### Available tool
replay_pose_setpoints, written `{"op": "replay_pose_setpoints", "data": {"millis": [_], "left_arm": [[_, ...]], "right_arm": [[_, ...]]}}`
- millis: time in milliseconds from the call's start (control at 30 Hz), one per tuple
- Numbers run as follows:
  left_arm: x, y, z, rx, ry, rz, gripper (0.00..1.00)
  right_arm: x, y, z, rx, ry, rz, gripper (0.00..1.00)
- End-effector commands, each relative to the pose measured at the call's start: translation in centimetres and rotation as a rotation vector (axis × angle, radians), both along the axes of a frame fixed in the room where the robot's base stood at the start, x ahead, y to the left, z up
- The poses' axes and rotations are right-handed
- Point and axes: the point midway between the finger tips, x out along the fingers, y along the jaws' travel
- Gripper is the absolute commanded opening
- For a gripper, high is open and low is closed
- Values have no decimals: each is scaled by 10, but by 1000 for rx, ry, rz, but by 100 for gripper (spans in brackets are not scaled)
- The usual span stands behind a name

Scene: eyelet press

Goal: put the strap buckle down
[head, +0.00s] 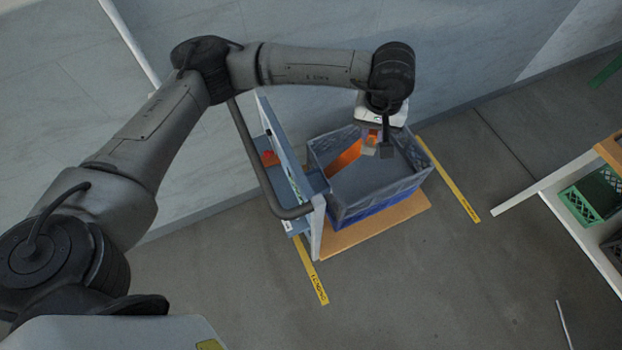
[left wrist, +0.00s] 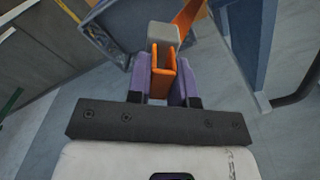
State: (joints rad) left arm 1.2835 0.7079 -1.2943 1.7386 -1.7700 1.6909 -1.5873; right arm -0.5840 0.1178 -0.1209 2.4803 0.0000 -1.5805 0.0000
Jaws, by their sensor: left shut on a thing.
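My left gripper (head: 378,140) hangs over the open grey crate (head: 373,210), near its back side. In the left wrist view its two purple fingers (left wrist: 163,82) are shut on the orange part of the strap buckle (left wrist: 163,72). The buckle's grey block (left wrist: 163,33) sticks out beyond the fingertips, and it also shows small in the head view (head: 368,150). An orange strap (head: 345,157) runs from the buckle down to the left across the crate. Whether the buckle touches anything below is unclear. My right gripper is not in view.
The crate stands on a tan board (head: 385,225) between yellow floor strips (head: 447,178). A panel with a dark tubular handle (head: 262,170) stands close on its left. A wall is behind. A shelf with a green crate (head: 596,195) is at right. The front floor is mostly clear.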

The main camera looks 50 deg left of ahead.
Motion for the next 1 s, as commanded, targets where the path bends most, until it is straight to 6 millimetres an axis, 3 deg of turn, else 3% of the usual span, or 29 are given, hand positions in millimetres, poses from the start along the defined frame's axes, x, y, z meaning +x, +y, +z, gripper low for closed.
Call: {"op": "replay_pose_setpoints", "data": {"millis": [33,200,467,567,1000], "left_arm": [[4,3,-6,-3,10,97,0],[14,18,-31,0,8,396,0],[14,37,-56,2,2,643,0],[4,42,-66,4,2,672,0],[-76,65,-115,3,2,675,0]], "right_arm": [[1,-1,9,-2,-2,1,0],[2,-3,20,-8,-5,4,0],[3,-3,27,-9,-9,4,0],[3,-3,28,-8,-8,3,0],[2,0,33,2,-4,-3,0]]}}
